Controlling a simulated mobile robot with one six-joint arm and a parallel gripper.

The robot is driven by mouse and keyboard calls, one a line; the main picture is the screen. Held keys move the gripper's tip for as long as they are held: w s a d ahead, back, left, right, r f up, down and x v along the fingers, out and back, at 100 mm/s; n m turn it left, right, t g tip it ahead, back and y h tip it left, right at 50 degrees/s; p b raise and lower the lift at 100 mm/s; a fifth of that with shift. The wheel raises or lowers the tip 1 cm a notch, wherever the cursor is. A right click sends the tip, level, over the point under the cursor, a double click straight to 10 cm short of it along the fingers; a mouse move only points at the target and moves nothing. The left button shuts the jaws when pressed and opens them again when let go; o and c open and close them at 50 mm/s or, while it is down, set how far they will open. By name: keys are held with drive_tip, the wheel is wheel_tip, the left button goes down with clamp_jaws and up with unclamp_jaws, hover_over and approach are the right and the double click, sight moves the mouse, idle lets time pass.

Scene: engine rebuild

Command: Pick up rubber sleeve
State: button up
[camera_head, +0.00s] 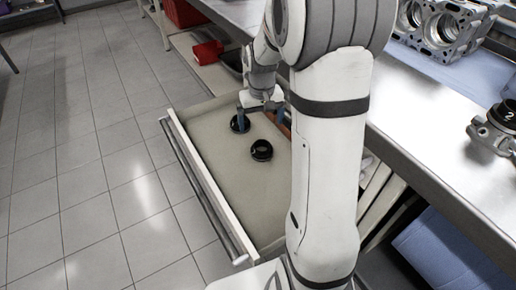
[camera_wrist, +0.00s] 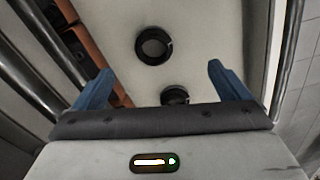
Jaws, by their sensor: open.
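Two short black ring-shaped pieces lie apart in an open drawer; I cannot tell for sure which is the rubber sleeve. The nearer black ring (camera_head: 261,150) also shows in the wrist view (camera_wrist: 141,53), with a round opening facing up. The farther black ring (camera_head: 236,127) also shows in the wrist view (camera_wrist: 175,95), its lower part hidden by my gripper's body. My gripper (camera_head: 262,112) points down over the far part of the drawer. Its blue fingers are wide apart and empty, as the wrist view (camera_wrist: 160,72) shows. One finger overlaps the farther ring in the head view.
The drawer (camera_head: 215,180) has raised walls and a front handle bar (camera_head: 200,190). An orange-brown strip (camera_wrist: 88,40) lies along one side. The metal workbench (camera_head: 425,155) stands above at right, with an engine block (camera_head: 440,25) on it. Bare drawer floor surrounds the rings.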

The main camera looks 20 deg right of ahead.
drive_tip(key=b, duration=0.3)
approach(262, 146)
drive_tip(key=s, duration=0.3)
drive_tip(key=f, duration=0.2)
drive_tip(key=f+b, duration=0.1)
drive_tip(key=f, duration=0.1)
drive_tip(key=a+f+b, duration=0.1)
drive_tip(key=f, duration=0.2)
drive_tip(key=shift+w+f, duration=0.1)
drive_tip(key=shift+w, duration=0.15)
drive_tip(key=shift+c, duration=0.5)
drive_tip(key=c, duration=1)
